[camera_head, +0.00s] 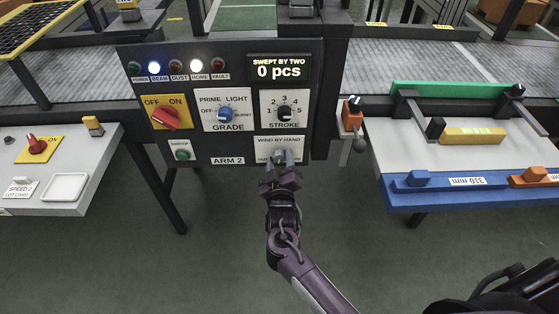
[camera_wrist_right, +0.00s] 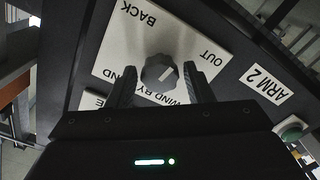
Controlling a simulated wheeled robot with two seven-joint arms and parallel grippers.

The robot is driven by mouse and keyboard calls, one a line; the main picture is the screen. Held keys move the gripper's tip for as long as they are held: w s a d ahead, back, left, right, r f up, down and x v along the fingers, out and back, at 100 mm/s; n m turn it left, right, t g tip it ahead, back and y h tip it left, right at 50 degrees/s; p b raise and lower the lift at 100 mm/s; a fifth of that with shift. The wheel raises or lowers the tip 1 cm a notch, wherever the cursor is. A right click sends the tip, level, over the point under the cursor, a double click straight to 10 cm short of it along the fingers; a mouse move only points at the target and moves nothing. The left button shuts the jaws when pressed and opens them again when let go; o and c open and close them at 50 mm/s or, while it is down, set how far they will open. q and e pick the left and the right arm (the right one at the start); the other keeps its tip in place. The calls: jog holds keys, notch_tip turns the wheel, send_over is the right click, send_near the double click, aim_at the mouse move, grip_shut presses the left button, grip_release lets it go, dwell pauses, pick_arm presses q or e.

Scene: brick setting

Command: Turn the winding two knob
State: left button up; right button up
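In the right wrist view the plate (camera_wrist_right: 122,48) also shows "BACK" and "OUT". My right gripper (camera_head: 280,172) reaches up to the plate from below and largely hides the knob in the head view. In the right wrist view its fingers (camera_wrist_right: 159,79) stand open on either side of the knob, with small gaps visible. My left gripper is out of view.
Above the plate are the STROKE knob (camera_head: 285,113) and the blue GRADE knob (camera_head: 225,114). A red ON/OFF switch (camera_head: 165,117) and a green button (camera_head: 182,154) are to the left. A display (camera_head: 279,68) reads "0 pcs". Side tables flank the panel; open floor lies below.

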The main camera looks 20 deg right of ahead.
jog(key=shift+o, duration=0.9)
jog(key=v, duration=0.7)
jog(key=shift+s, duration=0.4)
jog(key=shift+a, duration=0.15)
jog(key=s+f+n+g+y+p, duration=0.1)
jog(key=s+f+g+y, duration=0.15)
jog(key=s+f, duration=0.7)
jog(key=s+f+g+y+p, duration=0.15)
jog(key=f+g, duration=0.25)
jog(key=f, duration=1.2)
jog(key=s+d+f+g, duration=0.2)
jog(key=s+f, duration=0.3)
jog(key=s, duration=0.5)
jog(key=s+d+f+m+g+p, duration=0.1)
jog(key=s+d+f+g, duration=0.2)
jog(key=s+f, duration=0.3)
jog(key=s+d+f+m+g+y, duration=0.1)
jog(key=s+d+f+g, duration=0.2)
jog(key=s, duration=1.2)
notch_tip(320, 180, down, 2)
jog(key=shift+f+g, duration=0.15)
jog(key=shift+g, duration=0.8)
